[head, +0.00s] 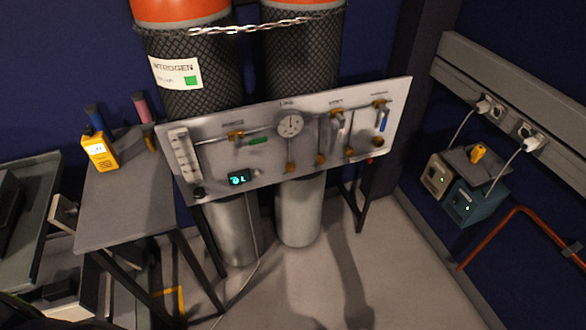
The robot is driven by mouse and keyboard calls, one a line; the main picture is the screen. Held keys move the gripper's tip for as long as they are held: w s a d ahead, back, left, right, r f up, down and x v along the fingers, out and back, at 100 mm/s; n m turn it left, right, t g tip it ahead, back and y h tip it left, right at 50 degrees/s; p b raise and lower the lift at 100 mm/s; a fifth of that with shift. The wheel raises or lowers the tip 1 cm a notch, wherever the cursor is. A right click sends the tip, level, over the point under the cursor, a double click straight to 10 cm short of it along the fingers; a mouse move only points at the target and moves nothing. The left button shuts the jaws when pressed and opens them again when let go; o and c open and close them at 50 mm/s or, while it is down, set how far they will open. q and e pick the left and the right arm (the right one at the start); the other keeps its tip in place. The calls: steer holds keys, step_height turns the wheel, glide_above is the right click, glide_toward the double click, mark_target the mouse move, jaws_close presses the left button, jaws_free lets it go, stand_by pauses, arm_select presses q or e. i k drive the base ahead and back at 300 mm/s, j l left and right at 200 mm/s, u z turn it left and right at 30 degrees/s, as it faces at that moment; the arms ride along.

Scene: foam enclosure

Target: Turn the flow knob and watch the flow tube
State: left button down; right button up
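The flow tube (184,155) is an upright pale, clear tube at the left end of the light grey gas panel (270,165). Its scale and float are too small to read. A small dark knob (198,192) sits just below the tube, at the panel's lower left; it looks like the flow knob. A small display (239,178) with glowing cyan characters is right of the knob. A round white dial gauge (290,124) sits at the panel's upper middle. Neither of my grippers is in view, and nothing touches the knob.
Two netted cylinders (200,65) stand behind the panel, with a chain (250,28) across them. A grey side table (125,210) left of the panel holds a yellow meter (99,151). Two instrument boxes (474,203) are at right. The floor (300,290) in front is mostly clear; a cable hangs there.

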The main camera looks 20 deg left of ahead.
mark_target(199, 193)
steer(key=u, duration=1.25)
steer(key=l+z, duration=0.25)
steer(key=l, duration=0.25)
steer(key=i+l+z, duration=0.15)
steer(key=l+z, duration=0.15)
steer(key=l, duration=0.15)
